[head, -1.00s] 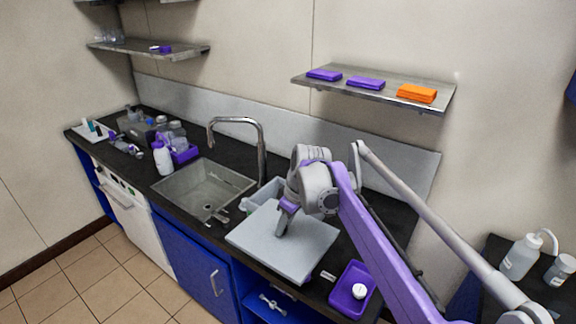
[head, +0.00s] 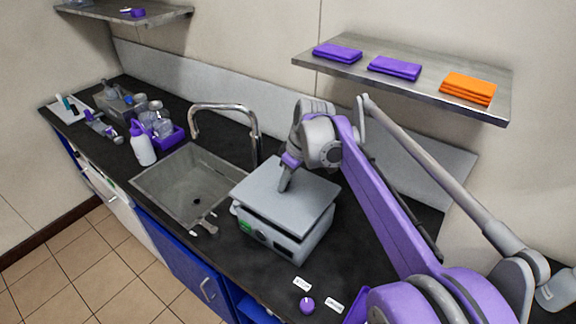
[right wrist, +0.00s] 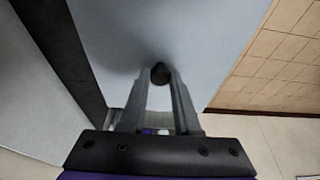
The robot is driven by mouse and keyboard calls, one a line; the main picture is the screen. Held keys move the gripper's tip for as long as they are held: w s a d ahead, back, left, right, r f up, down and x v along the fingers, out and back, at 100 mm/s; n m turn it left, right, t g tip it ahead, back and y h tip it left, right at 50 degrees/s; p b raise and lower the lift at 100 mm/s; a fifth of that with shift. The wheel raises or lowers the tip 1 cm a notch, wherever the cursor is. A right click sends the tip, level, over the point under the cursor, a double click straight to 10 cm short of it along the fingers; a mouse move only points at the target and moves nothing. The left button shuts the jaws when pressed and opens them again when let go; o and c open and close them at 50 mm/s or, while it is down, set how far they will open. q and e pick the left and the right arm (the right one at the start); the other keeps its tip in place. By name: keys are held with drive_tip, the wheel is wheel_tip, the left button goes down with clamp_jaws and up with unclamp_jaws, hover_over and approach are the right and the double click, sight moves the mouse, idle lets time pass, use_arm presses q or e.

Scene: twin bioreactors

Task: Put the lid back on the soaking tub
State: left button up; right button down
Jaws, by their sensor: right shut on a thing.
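The lid (head: 287,190) is a flat grey plate with a small dark knob (right wrist: 160,72). My right gripper (head: 285,183) is shut on this knob; in the right wrist view its two fingers (right wrist: 160,82) close around it from either side. The lid is over the soaking tub (head: 315,238), a grey box with a green-marked dark front panel. A dark band shows between lid and tub at the front; I cannot tell whether they touch. The lid hides the inside of the tub. My left gripper is not in view.
The sink (head: 192,185) and its tap (head: 227,107) are left of the tub. A purple round object (head: 307,305) and small labels lie in front. A shelf (head: 420,75) with folded cloths hangs above. A white bottle (head: 143,147) stands further left.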

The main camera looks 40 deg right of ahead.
sight(289, 190)
drive_tip(key=shift+w+d, duration=0.2)
drive_tip(key=shift+s+a+f+b, duration=0.1)
drive_tip(key=shift+f+b, duration=0.5)
drive_tip(key=shift+f, duration=0.2)
drive_tip(key=shift+f+b, duration=0.9)
drive_tip(key=shift+f, duration=0.8)
drive_tip(key=shift+f, duration=0.15)
drive_tip(key=shift+f+p, duration=0.35)
drive_tip(key=shift+f, duration=0.1)
idle(2.0)
